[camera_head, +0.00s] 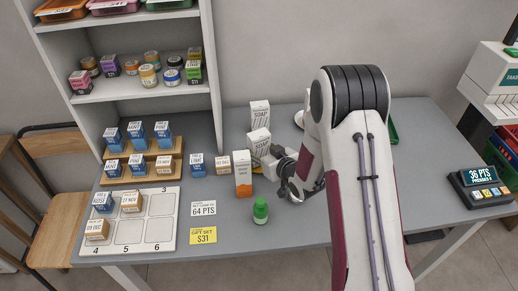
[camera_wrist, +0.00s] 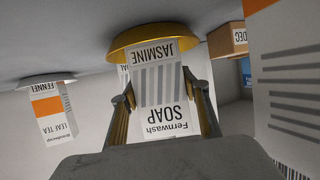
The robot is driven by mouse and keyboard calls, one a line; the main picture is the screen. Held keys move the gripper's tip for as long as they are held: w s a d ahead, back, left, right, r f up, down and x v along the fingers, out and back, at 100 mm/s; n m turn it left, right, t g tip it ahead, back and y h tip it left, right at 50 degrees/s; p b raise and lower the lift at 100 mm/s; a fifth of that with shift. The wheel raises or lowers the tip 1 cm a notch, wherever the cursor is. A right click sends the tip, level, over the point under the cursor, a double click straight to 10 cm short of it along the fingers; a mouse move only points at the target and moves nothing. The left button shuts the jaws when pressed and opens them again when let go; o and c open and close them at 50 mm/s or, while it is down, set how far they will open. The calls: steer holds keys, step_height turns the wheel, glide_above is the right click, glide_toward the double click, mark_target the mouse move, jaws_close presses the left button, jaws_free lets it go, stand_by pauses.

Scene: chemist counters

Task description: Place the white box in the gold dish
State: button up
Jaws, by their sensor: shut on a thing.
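In the wrist view, my gripper (camera_wrist: 160,88) is shut on a white box (camera_wrist: 163,100) labelled Fernwash SOAP JASMINE, with one finger on each side. The gold dish (camera_wrist: 128,47) shows directly beyond the box's far end, and the box overlaps it in the picture. I cannot tell whether box and dish touch. In the head view, my gripper (camera_head: 280,170) is low over the counter behind an orange and white carton (camera_head: 243,176). Only a sliver of gold (camera_head: 257,170) shows there, and the carton and gripper hide most of the dish.
White soap boxes (camera_head: 260,113) stand at the back. A green-capped bottle (camera_head: 260,210) stands in front of the gripper. In the wrist view, a leaf tea box (camera_wrist: 50,112) is at left and a large carton (camera_wrist: 285,90) close at right. The counter's right side is mostly clear.

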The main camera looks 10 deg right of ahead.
steer(key=shift+f, duration=0.1)
steer(key=o, duration=1.1)
steer(key=shift+s, duration=0.1)
steer(key=shift+v, duration=5.95)
steer(key=shift+d+r, duration=0.1)
steer(key=shift+r, duration=0.15)
